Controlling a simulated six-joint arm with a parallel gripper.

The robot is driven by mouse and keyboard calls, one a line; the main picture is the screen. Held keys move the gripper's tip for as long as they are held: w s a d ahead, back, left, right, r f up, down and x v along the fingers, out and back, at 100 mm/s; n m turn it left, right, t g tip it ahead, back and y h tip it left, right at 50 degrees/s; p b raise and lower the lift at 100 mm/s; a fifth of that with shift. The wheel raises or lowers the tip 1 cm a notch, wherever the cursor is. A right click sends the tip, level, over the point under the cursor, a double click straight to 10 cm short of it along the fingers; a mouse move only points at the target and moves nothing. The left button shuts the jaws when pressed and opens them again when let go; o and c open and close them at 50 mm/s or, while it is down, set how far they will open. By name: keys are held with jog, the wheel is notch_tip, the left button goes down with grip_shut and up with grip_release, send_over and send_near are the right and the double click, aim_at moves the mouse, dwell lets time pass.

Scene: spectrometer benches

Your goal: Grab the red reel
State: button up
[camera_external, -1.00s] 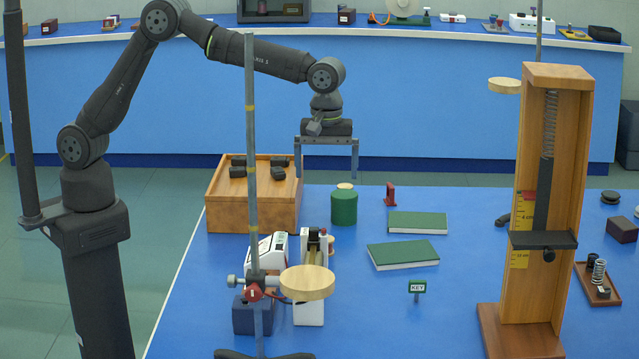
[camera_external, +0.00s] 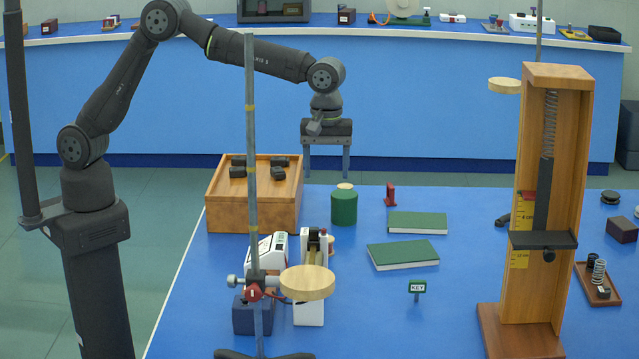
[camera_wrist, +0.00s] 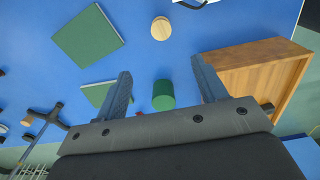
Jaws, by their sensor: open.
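No thing in view is clearly a red reel. A small upright red piece (camera_external: 390,195) stands on the blue table behind the green books; its exact shape is too small to tell. A bit of red (camera_wrist: 138,114) shows in the wrist view beside the left finger, mostly hidden by my gripper. A green cylinder (camera_external: 344,208) with a pale top stands left of the red piece; it also shows between my fingers in the wrist view (camera_wrist: 163,95). My gripper (camera_external: 326,162) is open and empty, pointing down above the table's far edge, up and left of the red piece.
A wooden box (camera_external: 232,218) with dark blocks stands at left. Two green books (camera_external: 418,223) (camera_external: 403,255) lie mid-table. A tall wooden spring stand (camera_external: 497,318) and a clamp stand (camera_external: 250,130) rise as obstacles. The table between books and spring stand is mostly clear.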

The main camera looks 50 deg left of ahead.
jog(key=w+a+f+n+g+h, duration=0.1)
jog(key=w+a+f+n+h, duration=0.15)
jog(key=a+n+h, duration=0.35)
jog(key=shift+n+y, duration=0.4)
jog(key=shift+y, duration=0.2)
jog(key=x, duration=0.7)
jog(key=a+x, duration=0.1)
jog(key=x, duration=0.3)
jog(key=shift+s+f, duration=0.35)
jog(key=shift+f, duration=0.1)
jog(key=shift+s+x, duration=0.15)
jog(key=shift+x, duration=1.2)
jog(key=shift+s+x, duration=0.1)
jog(key=shift+x, duration=1.25)
jog(key=shift+r, duration=0.1)
jog(key=c, duration=1.1)
